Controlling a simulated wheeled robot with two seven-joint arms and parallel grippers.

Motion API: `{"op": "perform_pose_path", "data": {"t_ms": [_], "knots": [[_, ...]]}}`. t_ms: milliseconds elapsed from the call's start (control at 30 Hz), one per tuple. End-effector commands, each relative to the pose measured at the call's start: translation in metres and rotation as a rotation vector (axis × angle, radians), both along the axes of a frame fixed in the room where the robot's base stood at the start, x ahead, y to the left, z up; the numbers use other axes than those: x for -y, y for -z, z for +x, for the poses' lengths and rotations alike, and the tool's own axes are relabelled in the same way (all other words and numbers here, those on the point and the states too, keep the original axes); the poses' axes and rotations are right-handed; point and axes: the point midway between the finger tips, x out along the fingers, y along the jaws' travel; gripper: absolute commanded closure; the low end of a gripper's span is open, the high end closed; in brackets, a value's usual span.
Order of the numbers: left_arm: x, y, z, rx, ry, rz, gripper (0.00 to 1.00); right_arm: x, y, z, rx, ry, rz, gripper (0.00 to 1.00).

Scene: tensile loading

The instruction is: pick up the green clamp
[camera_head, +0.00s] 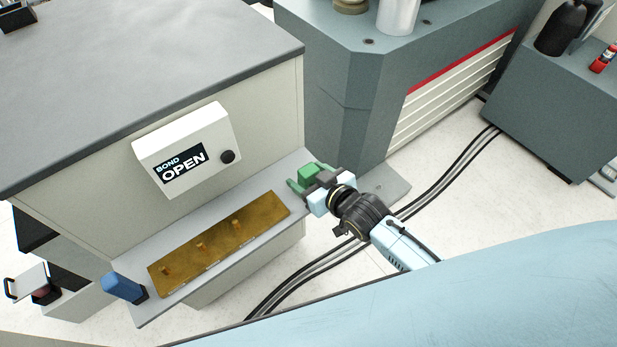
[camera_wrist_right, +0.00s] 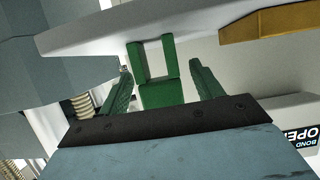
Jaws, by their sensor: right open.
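The green clamp (camera_head: 310,173) is at the right end of the grey shelf, by my right gripper (camera_head: 307,183). In the right wrist view the green clamp (camera_wrist_right: 158,82) shows as a U-shaped green block between the two fingers of my right gripper (camera_wrist_right: 160,83). The fingers are green too and stand open, with a gap on each side of the clamp. The gripper covers part of the clamp in the head view. My left gripper is not in view.
A brass plate (camera_head: 219,243) with small pegs lies on the shelf (camera_head: 155,312). A blue block (camera_head: 123,287) is at its left end. A white box (camera_head: 186,150) reading "BOND OPEN" is above. A large grey machine (camera_head: 345,80) stands behind, and cables (camera_head: 440,188) run across the floor.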

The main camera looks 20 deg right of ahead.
Motion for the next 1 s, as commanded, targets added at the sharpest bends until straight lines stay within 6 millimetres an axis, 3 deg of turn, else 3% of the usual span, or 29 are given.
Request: {"op": "perform_pose_path", "data": {"t_ms": [267, 633, 867, 1000], "knots": [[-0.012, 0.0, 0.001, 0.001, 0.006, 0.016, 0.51, -0.001, 0.001, 0.002, 0.0, -0.001, 0.0, 0.36], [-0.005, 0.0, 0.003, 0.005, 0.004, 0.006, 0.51, -0.001, 0.001, 0.002, -0.001, 0.0, 0.0, 0.84], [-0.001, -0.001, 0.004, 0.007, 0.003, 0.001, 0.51, -0.001, -0.001, 0.002, 0.001, 0.0, 0.0, 0.84], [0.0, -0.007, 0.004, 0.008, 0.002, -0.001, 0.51, -0.001, -0.017, 0.003, 0.002, 0.0, 0.0, 0.84]]}}
